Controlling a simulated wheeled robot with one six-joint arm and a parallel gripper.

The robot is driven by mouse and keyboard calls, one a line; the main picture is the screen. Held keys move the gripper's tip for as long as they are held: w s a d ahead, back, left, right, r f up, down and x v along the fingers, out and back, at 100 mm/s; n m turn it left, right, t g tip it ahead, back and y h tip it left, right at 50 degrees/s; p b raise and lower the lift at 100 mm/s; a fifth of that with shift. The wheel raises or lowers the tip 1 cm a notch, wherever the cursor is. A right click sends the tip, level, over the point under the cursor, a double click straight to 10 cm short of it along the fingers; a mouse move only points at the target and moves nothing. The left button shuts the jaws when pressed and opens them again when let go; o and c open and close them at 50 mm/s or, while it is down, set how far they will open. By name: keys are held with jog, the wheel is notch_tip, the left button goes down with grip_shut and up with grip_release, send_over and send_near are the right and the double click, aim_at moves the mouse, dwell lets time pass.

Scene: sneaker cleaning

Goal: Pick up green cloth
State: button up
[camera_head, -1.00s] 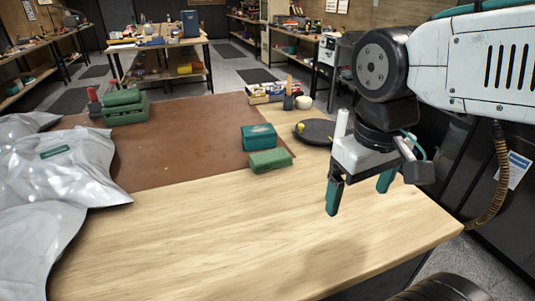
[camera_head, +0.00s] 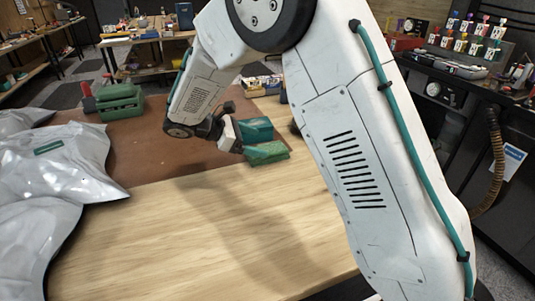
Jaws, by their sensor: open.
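A folded green block that looks like the cloth (camera_head: 268,153) lies at the right edge of the brown mat, in front of a darker teal block (camera_head: 257,129). My gripper (camera_head: 240,143) is lowered over the mat, just left of these two blocks. It is open. Its fingertips are small and partly hidden against the green and teal, so I cannot tell whether they touch the cloth.
The brown mat (camera_head: 170,150) covers the back of the wooden table (camera_head: 190,240). Silvery bags (camera_head: 60,180) lie at the left, and a green toolbox (camera_head: 119,103) stands behind them. The front of the table is clear. My arm hides the table's right side.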

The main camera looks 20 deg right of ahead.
aim_at(265, 149)
jog(key=w+f, duration=0.1)
jog(key=w+a+f+n, duration=0.1)
jog(key=w+a+f+n+h, duration=0.1)
jog(key=f, duration=0.1)
jog(key=shift+a+t, duration=0.25)
jog(key=shift+t, duration=0.15)
jog(key=shift+d+f, duration=0.15)
jog(key=x, duration=0.7)
jog(key=shift+d+r, duration=0.2)
jog(key=shift+d, duration=0.05)
jog(key=c, duration=1.1)
